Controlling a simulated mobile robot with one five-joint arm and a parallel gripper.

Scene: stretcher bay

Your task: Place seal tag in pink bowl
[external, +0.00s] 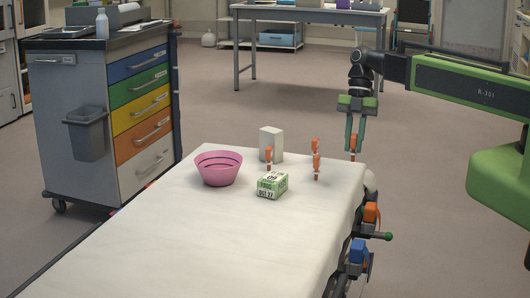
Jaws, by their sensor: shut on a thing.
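The pink bowl (219,170) with dark stripes stands upright near the left edge of the white-covered stretcher top. My gripper (354,151) points down near the right edge of that surface and is shut on an orange seal tag (353,142). The held tag is to the right of the bowl, well apart from it. More orange tags stand on the surface: one (268,157) just right of the bowl, and two (315,147) (316,167) nearer my gripper. The bowl's floor is partly hidden by its near wall.
A green and white box (272,186) lies to the right of the bowl. A pale upright block (271,144) stands behind the tags. Orange and blue clamps (371,214) hang at the stretcher's right side. The near part of the white surface (230,240) is clear.

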